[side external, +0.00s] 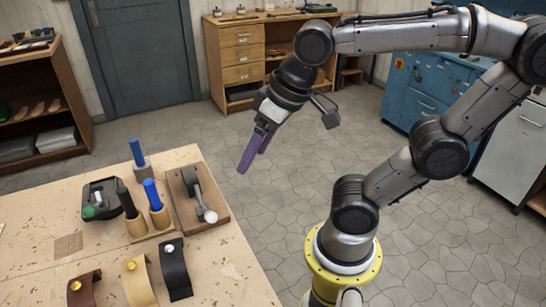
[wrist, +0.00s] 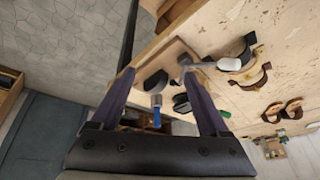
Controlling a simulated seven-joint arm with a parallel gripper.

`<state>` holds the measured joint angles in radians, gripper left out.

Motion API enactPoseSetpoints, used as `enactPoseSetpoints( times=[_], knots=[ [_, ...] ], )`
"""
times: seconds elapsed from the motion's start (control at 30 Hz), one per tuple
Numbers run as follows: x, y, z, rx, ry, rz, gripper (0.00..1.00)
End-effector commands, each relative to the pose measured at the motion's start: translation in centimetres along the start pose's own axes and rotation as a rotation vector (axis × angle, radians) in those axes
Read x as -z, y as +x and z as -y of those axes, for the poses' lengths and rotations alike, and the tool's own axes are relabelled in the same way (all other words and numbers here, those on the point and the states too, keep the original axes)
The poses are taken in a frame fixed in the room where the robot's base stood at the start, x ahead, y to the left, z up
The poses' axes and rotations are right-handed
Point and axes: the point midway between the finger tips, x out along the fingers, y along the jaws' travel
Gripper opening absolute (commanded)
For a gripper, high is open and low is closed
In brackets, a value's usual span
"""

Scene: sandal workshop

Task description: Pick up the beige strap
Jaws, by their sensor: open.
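The beige strap (side external: 138,282) stands as a curved band with a yellow-gold stud on the table near its front edge, between a brown strap (side external: 84,290) and a black strap (side external: 174,270). In the wrist view the beige strap (wrist: 253,79) shows at right, beside the black strap (wrist: 243,53). My gripper (side external: 252,160) is open and empty, raised in the air beyond the table's right edge, well apart from the strap. Its two purple fingers also show spread in the wrist view (wrist: 159,74), with nothing between the tips.
On the wooden table (side external: 50,250), blue-handled tools (side external: 153,195) and a black-handled tool (side external: 126,198) stand upright. A wooden board (side external: 215,212) with a metal tool lies right of them, and a black tray (side external: 90,190) left. Open floor lies between table and my base.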

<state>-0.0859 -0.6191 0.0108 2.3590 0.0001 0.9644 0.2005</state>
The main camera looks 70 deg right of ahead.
Motion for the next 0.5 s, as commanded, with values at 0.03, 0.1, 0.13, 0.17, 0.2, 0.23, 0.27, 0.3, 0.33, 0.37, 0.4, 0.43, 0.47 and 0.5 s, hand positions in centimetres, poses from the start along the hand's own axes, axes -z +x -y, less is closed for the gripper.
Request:
enactPoseSetpoints(
  times=[0.03,0.1,0.13,0.17,0.2,0.23,0.27,0.3,0.33,0.37,0.4,0.43,0.47,0.5],
  knots=[
    [-1.1,0.1,-0.8,-0.009,-0.028,-0.025,0.79],
    [-2.2,0.4,-1.5,-0.02,-0.073,-0.048,0.79],
    [-2.5,0.5,-1.7,-0.024,-0.086,-0.056,0.79],
    [-2.8,0.6,-1.9,-0.026,-0.098,-0.06,0.79],
    [-3.0,0.7,-2.0,-0.029,-0.111,-0.067,0.79],
    [-3.1,0.8,-2.1,-0.031,-0.116,-0.069,0.79],
    [-3.2,0.8,-2.1,-0.032,-0.12,-0.07,0.79],
    [-3.3,0.8,-2.1,-0.033,-0.124,-0.07,0.79],
    [-3.3,0.8,-2.1,-0.033,-0.125,-0.07,0.79],
    [-3.3,0.8,-2.1,-0.033,-0.125,-0.07,0.79],
    [-3.3,0.8,-2.1,-0.032,-0.125,-0.07,0.79],
    [-3.3,0.8,-2.1,-0.032,-0.125,-0.07,0.79],
    [-3.3,0.8,-2.1,-0.032,-0.125,-0.069,0.79],
    [-3.3,0.8,-2.1,-0.032,-0.125,-0.069,0.73]
  ],
)
